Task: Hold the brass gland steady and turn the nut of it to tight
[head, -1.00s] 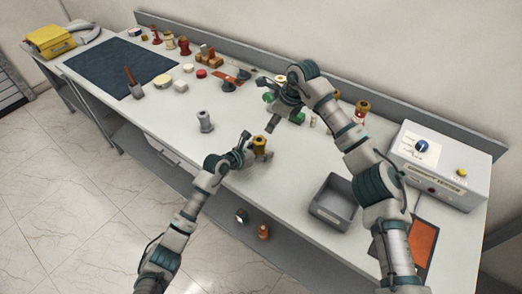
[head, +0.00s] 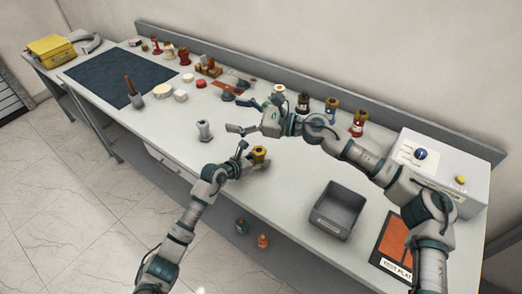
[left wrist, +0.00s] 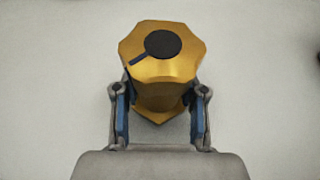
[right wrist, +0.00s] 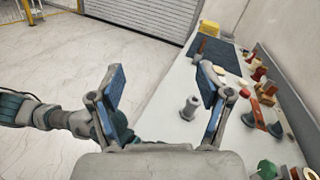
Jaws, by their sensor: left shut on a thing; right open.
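The brass gland (head: 259,154) is a gold, hex-sided piece with a dark round top. In the left wrist view the gland (left wrist: 160,72) fills the middle, with a dark mark running from its top to the left edge of the hex. My left gripper (head: 252,160) is shut on its lower part, a finger on each side. Whether it touches the table is unclear. My right gripper (head: 242,115) is open and empty, above the table behind the gland, fingers pointing left. The right wrist view also shows its open fingers (right wrist: 160,84), with no gland between them.
A grey fitting (head: 204,131) stands left of the gland. A grey bin (head: 338,210) and a test plate (head: 398,243) are to the right, before a control box (head: 438,170). Several bushings line the back edge.

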